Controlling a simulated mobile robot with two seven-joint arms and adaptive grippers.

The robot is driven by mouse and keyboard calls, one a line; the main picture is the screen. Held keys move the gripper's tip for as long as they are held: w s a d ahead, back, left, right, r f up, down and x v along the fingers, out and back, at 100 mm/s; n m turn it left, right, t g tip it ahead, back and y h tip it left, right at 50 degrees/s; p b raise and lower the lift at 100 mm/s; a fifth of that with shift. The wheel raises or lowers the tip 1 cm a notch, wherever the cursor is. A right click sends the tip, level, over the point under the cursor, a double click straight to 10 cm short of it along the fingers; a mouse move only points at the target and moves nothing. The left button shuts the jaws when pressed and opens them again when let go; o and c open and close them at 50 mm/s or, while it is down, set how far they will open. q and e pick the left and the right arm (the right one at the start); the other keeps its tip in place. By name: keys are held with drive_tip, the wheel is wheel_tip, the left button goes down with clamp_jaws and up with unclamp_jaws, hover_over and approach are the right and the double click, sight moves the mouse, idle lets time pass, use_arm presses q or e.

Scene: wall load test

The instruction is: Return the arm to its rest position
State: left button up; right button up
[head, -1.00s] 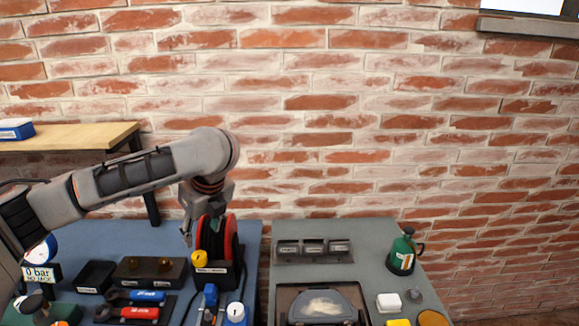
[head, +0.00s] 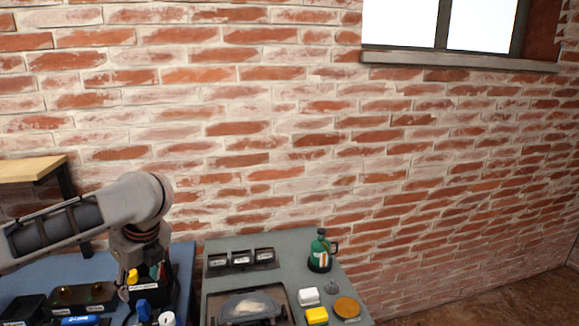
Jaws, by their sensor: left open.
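My left arm comes in from the left, and its gripper (head: 128,268) points down over the blue bench (head: 183,262). The fingers are open, and nothing shows between them. Below and beside the gripper stands a dark holder with a yellow-capped item (head: 132,277); the wrist and gripper partly hide this area. My right gripper is not in view.
A grey bench (head: 290,247) stands to the right, with a row of small dark bins (head: 240,258), a green bottle (head: 320,252), a white block (head: 308,296), a yellow block (head: 316,315) and an orange disc (head: 347,307). A wooden shelf (head: 30,168) is at left. A brick wall stands behind.

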use_arm(q)
drive_tip(key=s+d+f+n+t+h, duration=0.1)
drive_tip(key=s+d+f+n+h, duration=0.15)
drive_tip(key=d+f, duration=0.55)
drive_tip(key=s+d+f+n+h, duration=0.2)
drive_tip(key=d+f+n+h, duration=0.2)
drive_tip(key=d+f, duration=0.5)
drive_tip(key=s+d+f+n+t+h, duration=0.1)
drive_tip(key=s+d+f+n+h, duration=0.15)
drive_tip(key=d+f, duration=0.55)
drive_tip(key=s+a+f+n+t+y, duration=0.3)
drive_tip(key=s+a+f+n+t, duration=0.3)
drive_tip(key=s+a+f+n, duration=0.5)
drive_tip(key=s+a+f, duration=0.1)
drive_tip(key=s+a, duration=0.2)
drive_tip(key=s, duration=0.2)
drive_tip(key=shift+a, duration=0.25)
